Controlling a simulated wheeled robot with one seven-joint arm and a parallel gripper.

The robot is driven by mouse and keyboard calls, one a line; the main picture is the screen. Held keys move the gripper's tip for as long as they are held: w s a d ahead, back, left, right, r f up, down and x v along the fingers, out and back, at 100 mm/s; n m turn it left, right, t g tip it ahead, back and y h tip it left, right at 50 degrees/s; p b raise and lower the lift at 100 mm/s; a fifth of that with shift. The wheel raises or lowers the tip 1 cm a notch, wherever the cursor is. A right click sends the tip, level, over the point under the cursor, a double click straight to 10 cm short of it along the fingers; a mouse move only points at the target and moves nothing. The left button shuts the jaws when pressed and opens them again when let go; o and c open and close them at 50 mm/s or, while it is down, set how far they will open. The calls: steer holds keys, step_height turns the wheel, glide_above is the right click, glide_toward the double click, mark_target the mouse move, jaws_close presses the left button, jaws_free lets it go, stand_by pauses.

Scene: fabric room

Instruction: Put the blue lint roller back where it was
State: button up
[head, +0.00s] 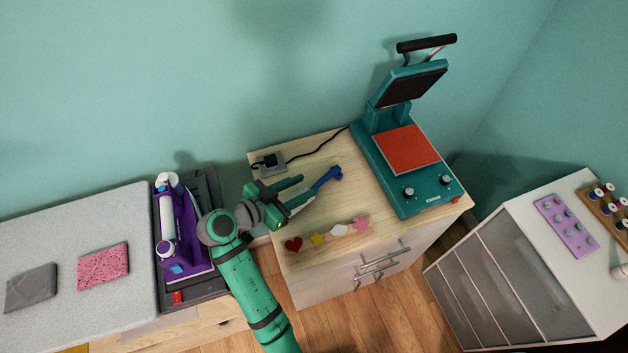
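The blue lint roller (329,176) lies on or just above the light wooden cabinet top (345,205), in the middle of the head view. Its wider end points up and right, toward the heat press. My green gripper (309,188) is low over the cabinet's left part, its fingers pointing right. The two fingers look apart, with the roller's near end at their tips, close to the lower finger. The gripper partly hides that end, and I cannot tell whether they touch.
A teal heat press (403,165) with raised lid stands on the cabinet's right. A black cable (318,147) runs behind the roller. Colourful shapes (339,230) line the front edge. A purple iron (178,235) stands left; a drawer unit (540,255) stands right.

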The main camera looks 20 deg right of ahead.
steer(key=shift+v, duration=1.45)
